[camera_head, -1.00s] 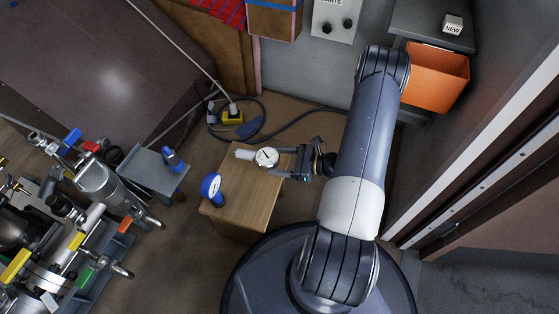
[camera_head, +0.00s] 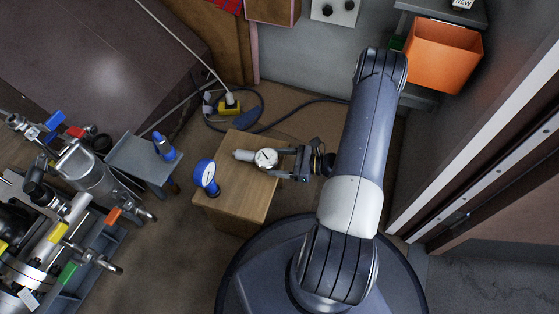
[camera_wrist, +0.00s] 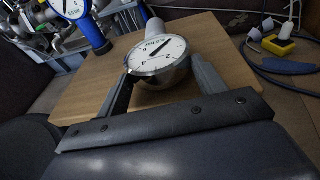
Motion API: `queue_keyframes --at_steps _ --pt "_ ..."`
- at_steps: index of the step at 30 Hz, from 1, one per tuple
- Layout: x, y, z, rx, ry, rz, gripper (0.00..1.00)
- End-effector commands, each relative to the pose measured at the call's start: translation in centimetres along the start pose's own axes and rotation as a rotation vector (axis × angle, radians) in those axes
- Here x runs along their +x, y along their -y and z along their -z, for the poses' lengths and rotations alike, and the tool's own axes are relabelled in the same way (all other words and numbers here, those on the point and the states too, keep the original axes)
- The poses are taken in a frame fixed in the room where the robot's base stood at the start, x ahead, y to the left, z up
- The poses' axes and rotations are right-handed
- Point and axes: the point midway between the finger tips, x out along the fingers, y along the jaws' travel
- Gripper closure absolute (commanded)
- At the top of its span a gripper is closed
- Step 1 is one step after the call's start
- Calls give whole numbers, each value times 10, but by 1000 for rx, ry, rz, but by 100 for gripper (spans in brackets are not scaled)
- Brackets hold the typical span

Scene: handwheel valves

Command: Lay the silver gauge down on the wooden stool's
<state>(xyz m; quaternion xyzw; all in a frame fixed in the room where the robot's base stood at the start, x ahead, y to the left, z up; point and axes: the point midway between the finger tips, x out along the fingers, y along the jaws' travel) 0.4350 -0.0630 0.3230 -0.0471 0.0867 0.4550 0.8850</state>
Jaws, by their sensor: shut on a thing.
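The silver gauge (camera_head: 266,158) has a white round dial and a pale stem pointing left in the head view. My gripper (camera_head: 279,160) is shut on it, over the wooden stool's top (camera_head: 245,192). In the wrist view the gauge (camera_wrist: 157,55) sits between my two fingers (camera_wrist: 160,82), dial facing up and toward the camera. Whether the gauge touches the stool top (camera_wrist: 222,52) or hangs just above it, I cannot tell. A blue gauge (camera_head: 206,175) stands at the stool's left edge, and shows at the wrist view's upper left (camera_wrist: 80,20).
A grey stand (camera_head: 140,158) with a blue object (camera_head: 163,147) is left of the stool. Pipes and valves (camera_head: 70,200) fill the far left. A yellow socket block (camera_head: 230,106) and cables lie behind the stool. An orange bin (camera_head: 442,55) stands at upper right. The stool's front is clear.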

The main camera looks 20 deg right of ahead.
Motion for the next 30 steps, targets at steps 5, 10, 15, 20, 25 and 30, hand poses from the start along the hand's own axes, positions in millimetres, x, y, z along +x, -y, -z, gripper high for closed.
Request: queue_keyframes --at_steps 5,10,15,20,25,30 --pt "0 0 -1 0 1 0 78" --pt "0 0 0 0 1 0 78" --pt "1 0 5 0 1 0 78" --pt "2 0 9 0 1 0 78" --pt "2 0 11 0 1 0 33" --pt "2 0 11 0 1 0 19"
